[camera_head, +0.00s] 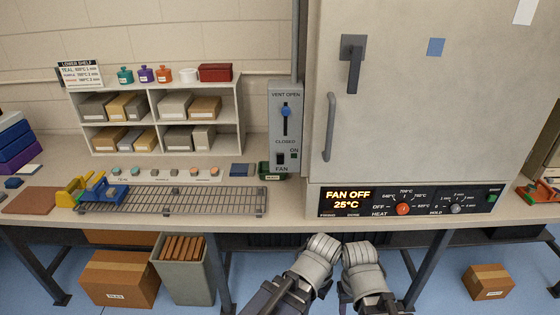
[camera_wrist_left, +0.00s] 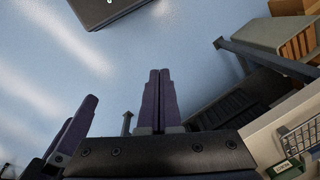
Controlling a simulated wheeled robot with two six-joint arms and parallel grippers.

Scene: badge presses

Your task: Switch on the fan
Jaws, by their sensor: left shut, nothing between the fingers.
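The fan switch (camera_head: 281,158) is a small black rocker low on the grey vent panel (camera_head: 274,130), left of the oven, with "ON" printed beside it. The oven display (camera_head: 348,199) reads "FAN OFF" and 25°C. The blue vent slider (camera_head: 286,111) on the same panel sits near the "VENT OPEN" end. My left gripper (camera_wrist_left: 158,73) shows in the left wrist view over the blue floor, its purple fingers together and empty. Other purple fingers (camera_wrist_left: 75,128) at its lower left seem to be my right gripper; their opening is unclear. In the head view both forearms are below the bench, away from the switch.
The large oven (camera_head: 430,90) fills the right, with a red heat knob (camera_head: 403,209) and a hold knob (camera_head: 456,208). A wire rack (camera_head: 175,201) lies on the bench (camera_head: 285,207). Shelves (camera_head: 155,119) stand at left.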

